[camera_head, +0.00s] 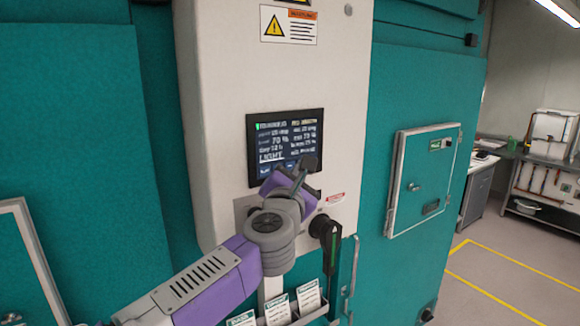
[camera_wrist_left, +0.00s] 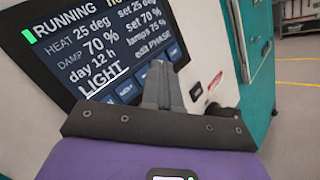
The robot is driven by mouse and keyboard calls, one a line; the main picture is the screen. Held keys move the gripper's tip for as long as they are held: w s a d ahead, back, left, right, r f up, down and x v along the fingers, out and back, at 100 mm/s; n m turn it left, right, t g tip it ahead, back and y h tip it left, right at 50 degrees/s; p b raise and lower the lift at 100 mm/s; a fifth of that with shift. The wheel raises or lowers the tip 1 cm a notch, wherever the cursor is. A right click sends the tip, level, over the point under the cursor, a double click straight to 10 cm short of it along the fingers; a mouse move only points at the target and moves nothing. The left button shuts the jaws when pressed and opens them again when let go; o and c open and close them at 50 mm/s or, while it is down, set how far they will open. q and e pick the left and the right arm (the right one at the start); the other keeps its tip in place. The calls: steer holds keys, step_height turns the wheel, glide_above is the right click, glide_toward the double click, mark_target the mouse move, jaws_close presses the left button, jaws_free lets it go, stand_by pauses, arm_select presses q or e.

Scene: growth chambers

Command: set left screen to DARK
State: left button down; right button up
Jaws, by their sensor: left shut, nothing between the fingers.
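The screen (camera_head: 262,133) is a dark panel on the pale upright housing. In the left wrist view the screen (camera_wrist_left: 60,60) reads RUNNING, heat 25 deg, damp 70 %, day 12 h and an underlined LIGHT. Its right column shows lamps 75 % and "edit PHASE". A row of small blue buttons (camera_wrist_left: 126,89) runs along its lower edge, partly hidden by my gripper. My left gripper (camera_head: 309,163) is shut and empty, with its fingertips (camera_wrist_left: 160,68) in front of the lower right part of the screen. I cannot tell whether they touch it. My right gripper is not in view.
A black handle with a green strip (camera_head: 333,254) is below the screen. Labelled cards (camera_head: 308,298) stand in a holder below. A small teal door (camera_head: 425,178) is to the right. Open floor with yellow lines (camera_head: 515,275) lies at far right.

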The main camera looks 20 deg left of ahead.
arm_select(q)
steer(key=shift+w+a, duration=0.1)
steer(key=shift+a, duration=0.05)
stand_by(0.4)
steer(key=shift+w+a, duration=0.2)
steer(key=shift+w+a, duration=0.15)
steer(key=shift+a, duration=0.1)
stand_by(0.9)
steer(key=shift+d, duration=0.1)
steer(key=shift+s+d, duration=0.45)
steer(key=shift+d, duration=0.05)
steer(key=s+d, duration=0.1)
steer(key=d, duration=0.1)
steer(key=s+d, duration=0.2)
stand_by(0.5)
steer(key=shift+f, duration=0.1)
stand_by(0.4)
